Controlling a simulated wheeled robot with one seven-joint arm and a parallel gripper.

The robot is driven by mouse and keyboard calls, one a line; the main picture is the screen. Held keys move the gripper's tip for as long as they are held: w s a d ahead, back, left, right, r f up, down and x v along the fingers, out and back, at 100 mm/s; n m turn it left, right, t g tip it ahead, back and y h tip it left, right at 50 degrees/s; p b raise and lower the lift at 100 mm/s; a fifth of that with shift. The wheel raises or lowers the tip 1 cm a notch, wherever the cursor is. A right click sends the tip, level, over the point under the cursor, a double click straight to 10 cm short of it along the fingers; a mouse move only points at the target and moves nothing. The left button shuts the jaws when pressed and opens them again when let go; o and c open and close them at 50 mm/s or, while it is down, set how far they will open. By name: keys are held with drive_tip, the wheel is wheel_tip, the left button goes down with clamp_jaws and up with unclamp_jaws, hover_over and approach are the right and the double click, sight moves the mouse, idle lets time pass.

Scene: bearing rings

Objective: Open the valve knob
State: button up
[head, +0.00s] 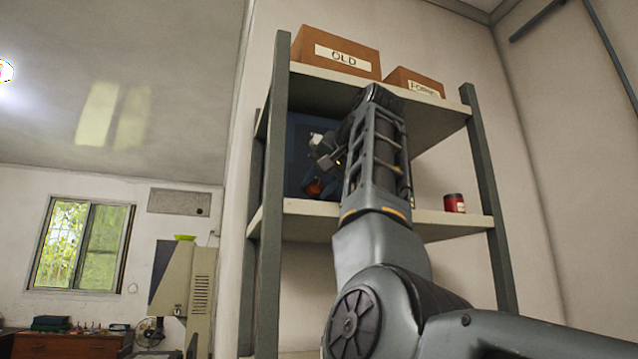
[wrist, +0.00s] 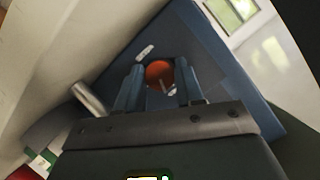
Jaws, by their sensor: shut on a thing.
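The valve knob is a round orange-red piece (wrist: 158,74) on a blue panel (wrist: 222,62). In the wrist view my gripper (wrist: 160,80) has one blue-grey finger on each side of the knob, closed on it. A small pale part shows at the knob's lower right. In the head view the knob (head: 315,188) shows low on the blue panel (head: 299,150), inside the shelf bay to the left of my forearm. My arm hides the right part of the panel, and the fingertips cannot be made out there.
A grey-post shelf (head: 276,150) surrounds my arm. Boxes marked OLD (head: 335,53) and another label (head: 413,82) stand on its top board. A red can (head: 454,203) stands on the lower board, right of my arm. A silver cylinder (wrist: 88,97) shows left of my fingers.

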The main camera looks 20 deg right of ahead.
drive_tip(key=m+t+y, duration=0.1)
drive_tip(key=m+y, duration=0.1)
drive_tip(key=m, duration=0.2)
drive_tip(key=shift+d+f, duration=0.1)
drive_tip(key=shift+d, duration=0.05)
drive_tip(key=m+t+y, duration=0.1)
drive_tip(key=m, duration=0.1)
drive_tip(key=m+y, duration=0.1)
drive_tip(key=m, duration=0.2)
drive_tip(key=shift+d+f+m+t, duration=0.1)
drive_tip(key=shift+f+m+t, duration=0.1)
drive_tip(key=shift+m+t, duration=0.15)
idle(0.5)
drive_tip(key=o, duration=1)
drive_tip(key=shift+o, duration=0.2)
drive_tip(key=shift+r, duration=0.1)
drive_tip(key=b+v, duration=0.3)
drive_tip(key=v, duration=0.5)
